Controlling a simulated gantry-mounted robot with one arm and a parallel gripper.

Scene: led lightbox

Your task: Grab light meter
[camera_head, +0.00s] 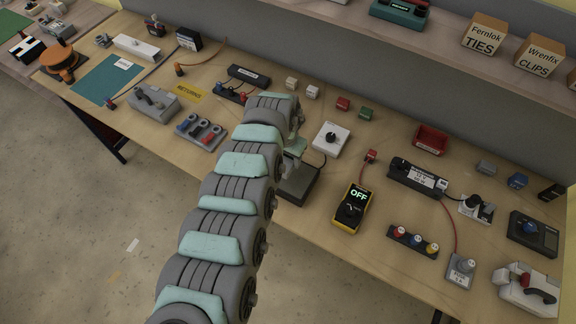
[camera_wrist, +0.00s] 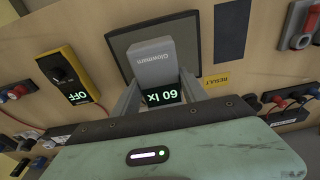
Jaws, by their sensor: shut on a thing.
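The light meter (camera_wrist: 152,55) is a grey block marked "Glowmarn" with a dark display reading 60 lx in the wrist view. My gripper (camera_wrist: 157,82) is shut on it, with one finger at each side. Behind the meter in that view is a dark square panel (camera_wrist: 118,42); the panel also shows on the bench in the head view (camera_head: 301,191). I cannot tell whether the meter touches the panel. In the head view my gripper (camera_head: 294,150) is just beyond the panel, and my arm hides much of this spot.
A yellow meter reading OFF (camera_head: 350,208) lies right of the panel. A white box with a black knob (camera_head: 330,139) stands behind it. A rack with coloured knobs (camera_head: 412,240) is farther right. A shelf (camera_head: 455,48) overhangs the back.

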